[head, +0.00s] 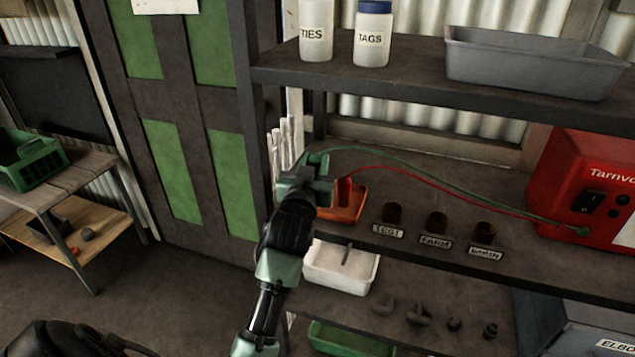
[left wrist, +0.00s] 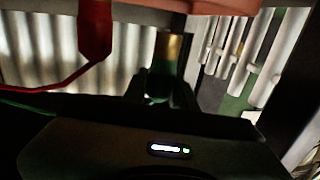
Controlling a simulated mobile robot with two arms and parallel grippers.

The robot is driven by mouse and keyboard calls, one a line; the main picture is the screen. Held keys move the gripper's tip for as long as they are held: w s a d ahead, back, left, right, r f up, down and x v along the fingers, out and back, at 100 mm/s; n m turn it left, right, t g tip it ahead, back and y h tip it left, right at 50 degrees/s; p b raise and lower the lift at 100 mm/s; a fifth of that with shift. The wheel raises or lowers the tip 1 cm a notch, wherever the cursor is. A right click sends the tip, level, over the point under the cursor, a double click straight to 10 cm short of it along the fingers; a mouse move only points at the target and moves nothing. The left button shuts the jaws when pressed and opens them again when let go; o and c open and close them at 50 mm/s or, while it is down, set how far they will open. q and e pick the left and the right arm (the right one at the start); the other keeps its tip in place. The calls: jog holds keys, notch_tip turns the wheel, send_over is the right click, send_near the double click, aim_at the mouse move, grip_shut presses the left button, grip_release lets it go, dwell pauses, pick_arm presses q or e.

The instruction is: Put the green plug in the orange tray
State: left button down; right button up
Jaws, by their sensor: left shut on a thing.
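The green plug (left wrist: 163,78), with a brass-coloured tip, is between the fingers of my left gripper (left wrist: 160,97) in the left wrist view. In the head view my left gripper (head: 318,183) is shut at the left end of the middle shelf, beside the orange tray (head: 345,213). The plug itself is mostly hidden there by the gripper. The orange tray's edge also crosses the top of the left wrist view (left wrist: 205,6). A red plug (head: 344,190) is at the tray.
A green cable (head: 400,158) and a red cable (head: 425,184) run to a red box (head: 590,180) at right. Several dark cups with labels stand right of the tray. The shelf above holds bottles and a grey bin (head: 530,65). A white bin (head: 340,270) is below.

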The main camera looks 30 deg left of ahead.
pick_arm(q)
notch_tip(320, 180, down, 3)
jog(key=shift+f, duration=0.5)
pick_arm(e)
jog(key=shift+a+f, duration=0.2)
jog(key=shift+a, duration=0.45)
pick_arm(q)
jog(key=shift+f, duration=0.1)
jog(key=c, duration=1.1)
grip_release()
pick_arm(e)
jog(key=shift+s+d, duration=0.1)
jog(key=shift+d, duration=0.25)
